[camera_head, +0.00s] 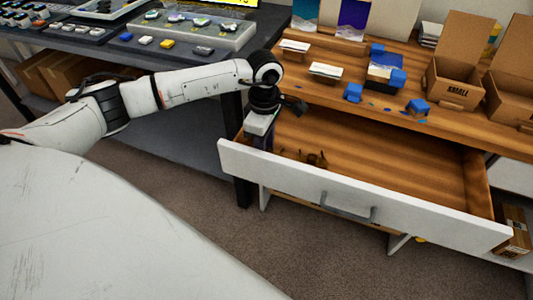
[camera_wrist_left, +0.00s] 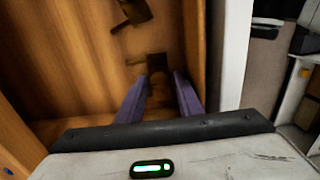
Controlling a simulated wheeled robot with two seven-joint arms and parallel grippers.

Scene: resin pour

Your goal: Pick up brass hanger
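A small dark brass piece, apparently the brass hanger (camera_head: 316,159), lies in the left end of the open drawer (camera_head: 350,192). My left gripper (camera_head: 266,142) points down into the drawer at its left end, left of the piece; the drawer front partly hides its fingers. In the left wrist view, the two purple fingers (camera_wrist_left: 158,88) are apart. A dark brass-brown shape (camera_wrist_left: 157,63) shows just beyond and between the fingertips; I cannot tell if they touch it. Another dark piece (camera_wrist_left: 133,12) lies farther up on the drawer floor. My right gripper is not in view.
The drawer's right part is clear. The wooden bench top (camera_head: 400,95) above holds blue blocks (camera_head: 353,92), white cards (camera_head: 328,70) and open cardboard boxes (camera_head: 460,75). A dark table (camera_head: 100,45) with a tray of moulds (camera_head: 180,27) stands at the left.

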